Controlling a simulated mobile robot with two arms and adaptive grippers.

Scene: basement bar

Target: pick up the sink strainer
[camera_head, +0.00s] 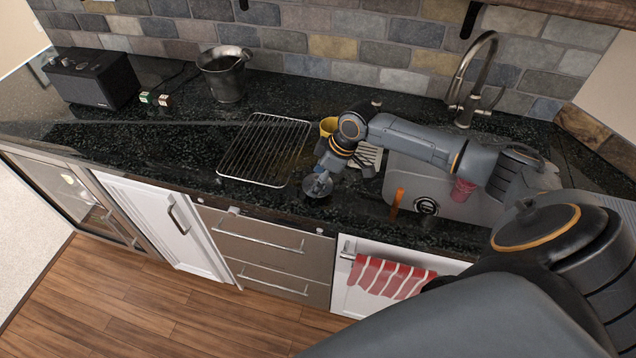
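A small round silver piece that looks like the sink strainer (317,185) is at the front edge of the dark counter, left of the sink. My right gripper (326,168) reaches in from the right and is right at this piece, its fingers pointing down at it. The fingers are small and dark here, so I cannot tell if they are closed on it or only touching it. My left gripper is not in view.
The sink (455,203) with a dark round drain (426,206) lies to the right, under my arm. A wire rack (262,150), a metal bucket (226,75) and a black speaker (92,78) stand left. A yellow cup (328,126) is behind my gripper. A tall faucet (470,85) rises behind.

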